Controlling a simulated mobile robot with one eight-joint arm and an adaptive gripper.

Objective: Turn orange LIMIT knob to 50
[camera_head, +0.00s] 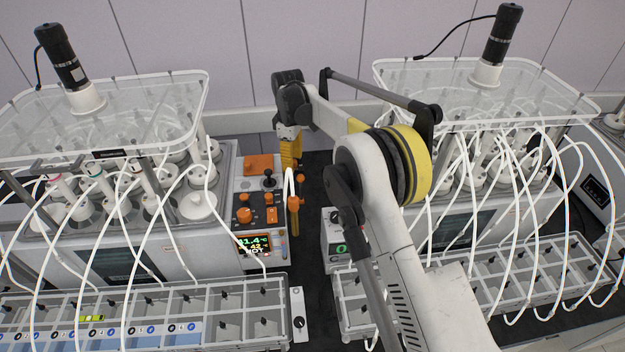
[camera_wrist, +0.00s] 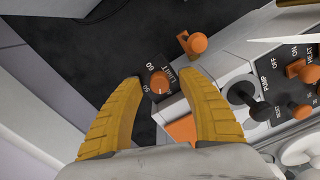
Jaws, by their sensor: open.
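The orange LIMIT knob (camera_wrist: 159,83) shows in the wrist view on a small dark plate with the word LIMIT and numbers around it, 60 and 50 among them. Its exact setting is too small to read. My gripper (camera_wrist: 162,79) has two yellow ribbed fingers, open, with one tip on each side of the knob and visible gaps between. Whether the fingers are level with the knob or above it, I cannot tell. In the head view my gripper (camera_head: 290,158) points down at the right end of the left reactor's control panel, and I cannot pick out the LIMIT knob there.
An orange valve-like handle (camera_wrist: 194,43) stands close to the right finger. A black PUMP knob (camera_wrist: 245,97) and orange HEAT switches (camera_wrist: 301,70) lie further right. The lit display (camera_head: 255,244) is below the panel. White tubes (camera_head: 291,182) loop close to my gripper.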

